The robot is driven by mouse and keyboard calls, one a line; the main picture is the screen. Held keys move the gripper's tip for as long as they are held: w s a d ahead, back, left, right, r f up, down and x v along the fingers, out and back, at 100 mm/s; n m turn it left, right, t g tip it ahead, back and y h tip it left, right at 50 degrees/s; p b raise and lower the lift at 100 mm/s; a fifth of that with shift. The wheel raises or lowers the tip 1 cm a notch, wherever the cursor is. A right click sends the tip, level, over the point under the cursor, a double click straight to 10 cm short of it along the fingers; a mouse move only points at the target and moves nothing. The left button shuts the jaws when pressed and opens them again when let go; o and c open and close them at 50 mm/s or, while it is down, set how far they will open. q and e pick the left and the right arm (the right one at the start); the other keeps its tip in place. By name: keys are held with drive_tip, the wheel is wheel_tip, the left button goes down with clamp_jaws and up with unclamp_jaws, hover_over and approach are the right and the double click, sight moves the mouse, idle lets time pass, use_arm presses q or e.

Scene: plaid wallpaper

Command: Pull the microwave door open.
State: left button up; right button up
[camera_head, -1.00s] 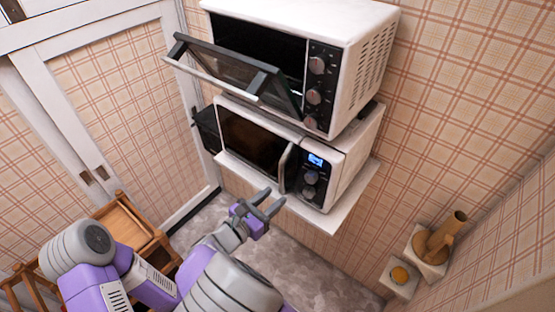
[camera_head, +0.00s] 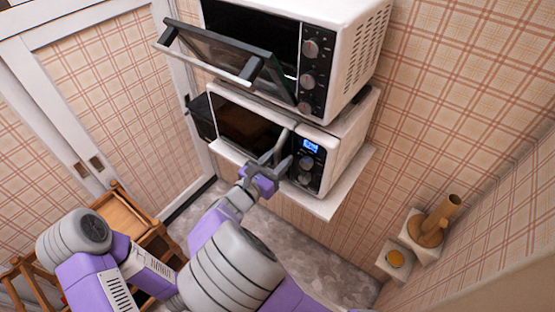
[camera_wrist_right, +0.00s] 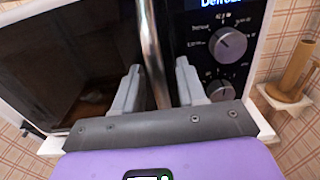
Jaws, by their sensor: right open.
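The microwave (camera_head: 345,150) stands on a white wall shelf, under an oven with a dropped-open door. Its dark glass door (camera_head: 238,122) looks shut, and its lit display and knobs are at the right. My right gripper (camera_head: 280,152) is open at the door's right side. In the right wrist view, the open fingers (camera_wrist_right: 160,88) stand on either side of the upright metal door handle (camera_wrist_right: 152,50), with gaps on both sides. The handle is partly hidden by the gripper in the head view. My left gripper is not in view.
The upper oven (camera_head: 345,40) has its door (camera_head: 220,55) tilted out above the microwave. The white shelf (camera_head: 325,205) juts out below. Small wall shelves with a wooden vase (camera_head: 432,230) are at the right. A wooden rack (camera_head: 125,225) stands at lower left.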

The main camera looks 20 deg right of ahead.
clamp_jaws()
drive_tip(key=shift+a, duration=0.1)
